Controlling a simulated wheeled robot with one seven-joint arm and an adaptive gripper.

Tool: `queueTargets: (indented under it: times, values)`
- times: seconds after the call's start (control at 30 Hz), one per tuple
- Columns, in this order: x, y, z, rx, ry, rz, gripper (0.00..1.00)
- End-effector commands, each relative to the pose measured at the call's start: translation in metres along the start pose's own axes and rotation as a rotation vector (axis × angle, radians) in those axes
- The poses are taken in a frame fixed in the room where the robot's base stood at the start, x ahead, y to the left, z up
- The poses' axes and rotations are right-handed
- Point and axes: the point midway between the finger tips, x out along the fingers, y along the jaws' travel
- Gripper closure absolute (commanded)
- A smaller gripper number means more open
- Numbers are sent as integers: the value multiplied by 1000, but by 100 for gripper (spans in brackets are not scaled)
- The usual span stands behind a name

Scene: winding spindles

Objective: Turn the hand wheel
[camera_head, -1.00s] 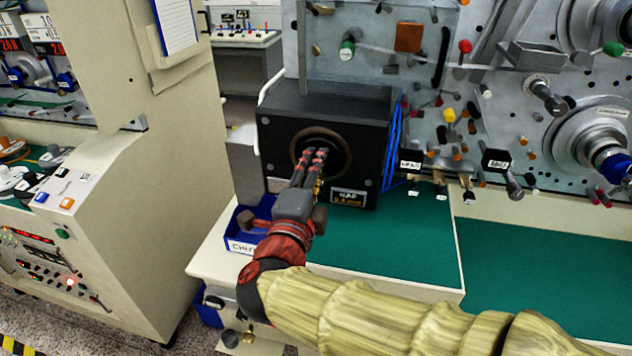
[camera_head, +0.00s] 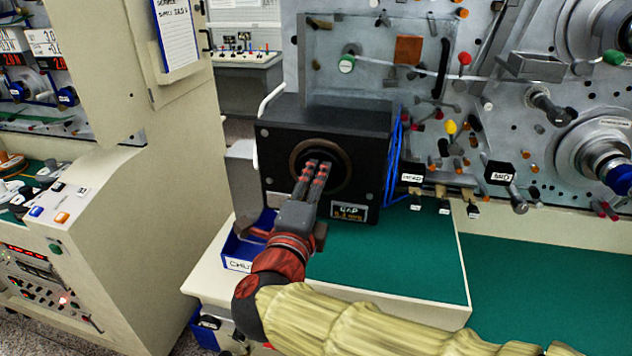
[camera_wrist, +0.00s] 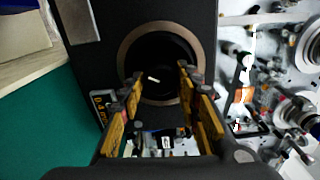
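A black box (camera_head: 275,150) stands on the green-topped bench, with a brown ring (camera_head: 296,157) around a dark round recess on its front. In the wrist view the brown ring (camera_wrist: 124,50) encloses a dark round part (camera_wrist: 160,60) with a small pale mark on it. I cannot tell whether this dark part is the hand wheel. My gripper (camera_head: 320,164) points at the ring's middle; in the wrist view its two yellow-padded fingers (camera_wrist: 160,80) stand apart with the dark part beyond them. Nothing is visibly held. Whether the fingertips touch anything is unclear.
A blue bin (camera_head: 238,250) sits left of my gripper. Blue cables (camera_head: 396,150) run along the box's right side. A grey panel with knobs and a large wheel with a blue hub (camera_head: 620,178) is at right. The green bench top (camera_head: 400,260) is clear.

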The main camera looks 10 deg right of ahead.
Motion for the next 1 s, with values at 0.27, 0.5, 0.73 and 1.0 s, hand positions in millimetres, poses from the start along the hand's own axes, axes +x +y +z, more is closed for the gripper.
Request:
queueTargets:
  times: [0.27, 0.5, 0.73, 1.0]
  values:
    - [0, -1, 0, 0, 0, -1, 51]
    - [0, -1, 0, 0, -1, -2, 51]
    - [-14, -1, 2, 1, -5, -3, 51]
    - [-57, -1, 2, 2, -7, -2, 51]
